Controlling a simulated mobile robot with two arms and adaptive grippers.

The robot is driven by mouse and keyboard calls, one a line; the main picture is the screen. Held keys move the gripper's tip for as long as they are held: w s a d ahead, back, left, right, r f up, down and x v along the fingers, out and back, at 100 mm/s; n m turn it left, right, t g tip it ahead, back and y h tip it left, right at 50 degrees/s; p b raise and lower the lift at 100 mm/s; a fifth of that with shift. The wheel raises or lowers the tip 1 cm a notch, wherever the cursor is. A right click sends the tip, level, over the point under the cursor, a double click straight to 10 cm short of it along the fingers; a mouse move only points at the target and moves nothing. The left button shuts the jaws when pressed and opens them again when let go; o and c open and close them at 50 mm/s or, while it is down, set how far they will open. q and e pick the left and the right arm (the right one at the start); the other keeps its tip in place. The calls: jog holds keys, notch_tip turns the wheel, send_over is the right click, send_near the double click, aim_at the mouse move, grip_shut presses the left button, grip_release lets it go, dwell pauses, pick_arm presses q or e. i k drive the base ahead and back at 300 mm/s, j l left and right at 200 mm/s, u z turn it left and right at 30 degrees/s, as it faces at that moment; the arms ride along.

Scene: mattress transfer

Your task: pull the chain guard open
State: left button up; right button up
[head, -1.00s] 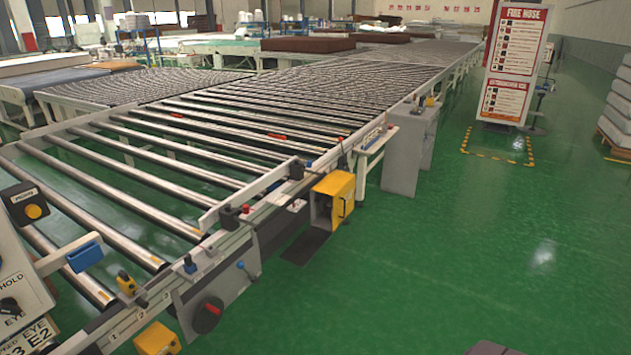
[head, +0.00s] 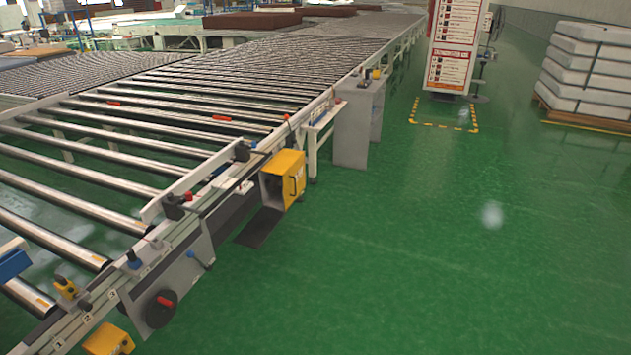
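A yellow box-shaped cover (head: 291,181) sits on the near side of the roller conveyor (head: 150,123), right of the picture's middle-left. It has a dark handle on its right-hand face and a grey opening or panel on its left side. It looks like the chain guard, but no label shows to confirm that. I cannot tell whether its face is fully shut. Neither of my grippers is in view, and nothing touches the yellow cover.
A dark mat (head: 259,228) lies on the floor below the cover. A grey cabinet (head: 354,128) stands beyond it. A lower yellow box (head: 108,341) and a dark wheel with a red grip (head: 161,307) are on the near side. Open green floor lies right.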

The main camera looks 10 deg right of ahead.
aim_at(289, 163)
jog(key=z, duration=0.1)
jog(key=i+l+u, duration=0.3)
jog(key=i, duration=0.85)
jog(key=i+l+u, duration=0.3)
jog(key=i+l, duration=0.5)
jog(key=i, duration=0.25)
jog(key=i+l+u, duration=0.3)
jog(key=i+l, duration=0.65)
jog(key=i, duration=0.05)
